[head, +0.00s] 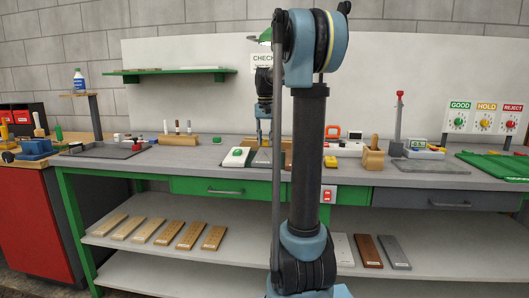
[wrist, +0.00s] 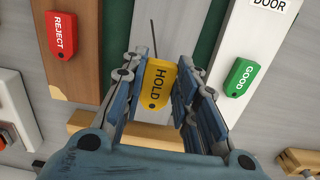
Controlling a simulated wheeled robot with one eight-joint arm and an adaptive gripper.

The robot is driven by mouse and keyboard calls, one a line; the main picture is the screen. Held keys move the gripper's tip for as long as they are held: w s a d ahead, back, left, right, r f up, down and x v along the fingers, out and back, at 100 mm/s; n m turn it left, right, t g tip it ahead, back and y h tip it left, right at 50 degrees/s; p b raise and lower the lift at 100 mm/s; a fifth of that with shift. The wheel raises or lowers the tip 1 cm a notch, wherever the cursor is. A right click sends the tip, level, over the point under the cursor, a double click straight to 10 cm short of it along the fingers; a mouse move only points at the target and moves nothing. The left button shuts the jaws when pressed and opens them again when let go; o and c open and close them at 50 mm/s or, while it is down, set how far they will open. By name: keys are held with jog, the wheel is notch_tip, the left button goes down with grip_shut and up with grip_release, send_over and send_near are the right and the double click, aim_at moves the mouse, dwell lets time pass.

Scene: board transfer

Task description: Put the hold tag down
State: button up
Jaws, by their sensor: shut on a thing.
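My gripper (wrist: 157,84) is shut on the yellow hold tag (wrist: 159,76), its word HOLD facing the wrist camera. Below the tag in the wrist view is a grey surface flanked by dark green strips; I cannot tell whether the tag touches it. The red reject tag (wrist: 62,36) lies on a brown wooden board (wrist: 88,75) to the left. The green good tag (wrist: 238,77) lies on a white board (wrist: 250,28) marked DOOR to the right. In the head view my gripper (head: 263,138) is over the bench, partly hidden by my arm, and the hold tag cannot be made out.
The grey bench (head: 430,177) carries a wooden block holder (head: 373,158), a red-topped post (head: 398,120) and a green mat (head: 495,165). A board with GOOD, HOLD and REJECT dials (head: 484,118) stands at the right. Several boards lie on the lower shelf (head: 150,255).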

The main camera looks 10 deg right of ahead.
aim_at(265, 141)
jog(key=shift+f, duration=2.25)
jog(key=o, duration=0.8)
jog(key=shift+o, duration=0.2)
notch_tip(265, 141, up, 12)
jog(key=s+f+n+t, duration=0.1)
jog(key=s+f+n, duration=0.1)
jog(key=s+f, duration=1.3)
jog(key=s+f+n+t, duration=0.1)
jog(key=s+f, duration=1.5)
jog(key=s, duration=0.6)
jog(key=shift+a+n, duration=0.4)
